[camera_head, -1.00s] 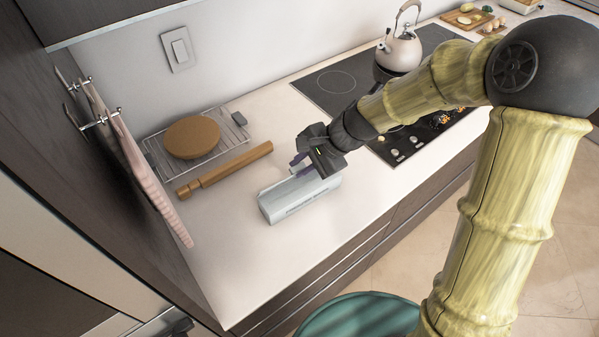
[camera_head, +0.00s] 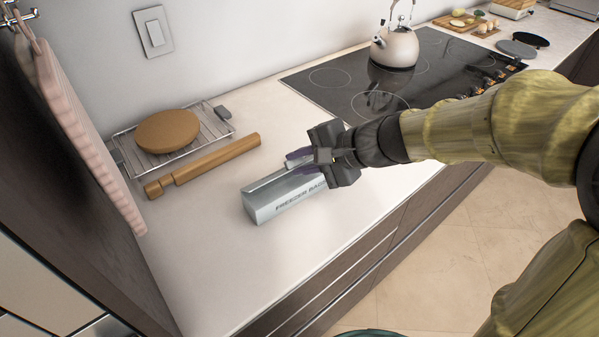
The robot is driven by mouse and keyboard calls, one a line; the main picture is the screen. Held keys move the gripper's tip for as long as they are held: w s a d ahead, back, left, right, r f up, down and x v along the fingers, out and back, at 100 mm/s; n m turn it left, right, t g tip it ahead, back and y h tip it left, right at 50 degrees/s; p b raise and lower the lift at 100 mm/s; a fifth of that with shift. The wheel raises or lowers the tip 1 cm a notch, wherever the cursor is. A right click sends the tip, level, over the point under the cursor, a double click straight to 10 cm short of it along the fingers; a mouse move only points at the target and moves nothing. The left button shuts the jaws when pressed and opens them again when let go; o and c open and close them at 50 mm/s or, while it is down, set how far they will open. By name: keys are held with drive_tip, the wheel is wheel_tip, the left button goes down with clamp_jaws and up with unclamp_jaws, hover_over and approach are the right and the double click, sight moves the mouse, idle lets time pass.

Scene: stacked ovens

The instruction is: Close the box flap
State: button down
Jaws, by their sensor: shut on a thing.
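The long, pale grey freezer bags box (camera_head: 284,204) lies on the counter, with its printed side facing the front edge. Its top looks at least partly open, with a trough along it. My gripper (camera_head: 293,162) is at the box's back right part, its purple fingers pointing left. The fingers are closed on a thin pale edge that looks like the box flap. The gripper body hides the right end of the box and most of the flap, so the flap's exact angle is unclear.
A wooden rolling pin (camera_head: 203,165) lies behind the box. A round brown board (camera_head: 168,131) sits on a wire rack (camera_head: 215,125). A kettle (camera_head: 394,48) stands on the black cooktop (camera_head: 440,70). The counter in front of the box is clear.

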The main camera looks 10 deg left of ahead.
sight(283, 171)
drive_tip(key=shift+s+d+f+n+t+y+b, duration=0.25)
drive_tip(key=shift+f+y+b, duration=0.25)
drive_tip(key=shift+b, duration=1.4)
drive_tip(key=shift+s+d+f+n+t+y+b, duration=0.1)
drive_tip(key=shift+f+t+y+b, duration=0.35)
drive_tip(key=shift+b, duration=1.45)
drive_tip(key=shift+s+d+f+n+t+y+b, duration=0.2)
drive_tip(key=shift+f+y+b, duration=0.35)
drive_tip(key=shift+b, duration=1.35)
drive_tip(key=shift+d+y+b, duration=0.1)
drive_tip(key=shift+y+b, duration=0.2)
drive_tip(key=shift+b, duration=0.55)
drive_tip(key=shift+s+r+t+b, duration=0.1)
drive_tip(key=shift+t+b, duration=0.3)
drive_tip(key=shift+b, duration=0.25)
drive_tip(key=c, duration=1.4)
unclamp_jaws()
drive_tip(key=shift+o, duration=0.2)
drive_tip(key=shift+d, duration=0.1)
drive_tip(key=shift+r+p, duration=0.1)
drive_tip(key=shift+p, duration=0.4)
